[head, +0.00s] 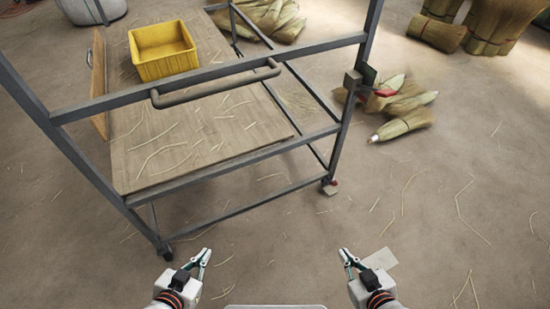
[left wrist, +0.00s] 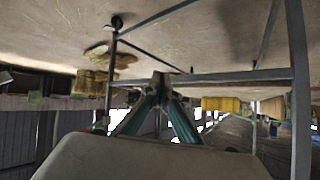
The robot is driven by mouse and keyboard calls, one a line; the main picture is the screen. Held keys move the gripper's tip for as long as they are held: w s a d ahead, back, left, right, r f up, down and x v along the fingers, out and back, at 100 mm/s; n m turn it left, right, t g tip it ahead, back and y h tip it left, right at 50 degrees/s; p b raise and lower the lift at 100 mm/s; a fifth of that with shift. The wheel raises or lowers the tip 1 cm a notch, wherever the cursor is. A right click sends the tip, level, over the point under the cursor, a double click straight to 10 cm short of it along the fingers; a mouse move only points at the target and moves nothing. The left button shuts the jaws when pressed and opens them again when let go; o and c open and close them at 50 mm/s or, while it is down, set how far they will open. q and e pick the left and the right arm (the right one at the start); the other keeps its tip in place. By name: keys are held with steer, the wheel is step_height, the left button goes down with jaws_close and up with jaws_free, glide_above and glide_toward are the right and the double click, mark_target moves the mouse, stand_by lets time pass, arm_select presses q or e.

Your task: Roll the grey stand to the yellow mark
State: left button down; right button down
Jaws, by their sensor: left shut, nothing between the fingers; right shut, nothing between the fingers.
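The grey stand (head: 95,170) is a metal frame on small casters in front of me, at the left and middle of the head view. Its near side has a grey handle bar (head: 215,85). Its frame also crosses the left wrist view (left wrist: 235,76), which looks upside down. My left gripper (head: 205,255) is shut and empty, below the handle in the picture and apart from it. Its fingertips meet in the left wrist view (left wrist: 162,80). My right gripper (head: 346,255) is shut and empty, right of the stand's near right caster (head: 329,182). I see no yellow mark on the floor.
A yellow bin (head: 162,50) sits on the stand's wooden shelf (head: 205,138). Straw bundles (head: 408,110) lie on the floor beside the stand's right post, and others (head: 265,17) lie behind. Straw bits litter the floor. The floor at lower right is mostly open.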

arm_select(q)
steer(key=c, duration=2.6)
jaws_free()
steer(key=shift+c, duration=0.2)
steer(key=o, duration=0.6)
steer(key=shift+w+d+r, duration=0.1)
steer(key=shift+w, duration=0.05)
steer(key=shift+o, duration=0.4)
steer(key=w+d+r+m+p, duration=0.1)
steer(key=w+d+r+m, duration=0.3)
steer(key=w+r, duration=0.3)
steer(key=shift+w+r+t+p, duration=0.3)
steer(key=shift+w+r+t, duration=0.1)
steer(key=shift+w, duration=0.5)
steer(key=m+t+y+p, duration=0.3)
steer(key=m+t, duration=0.2)
steer(key=m, duration=0.3)
glide_toward(221, 90)
steer(key=w, duration=0.7)
steer(key=w+f, duration=0.1)
steer(key=w, duration=0.3)
steer(key=shift+w+a+f, duration=0.1)
steer(key=shift+f, duration=0.15)
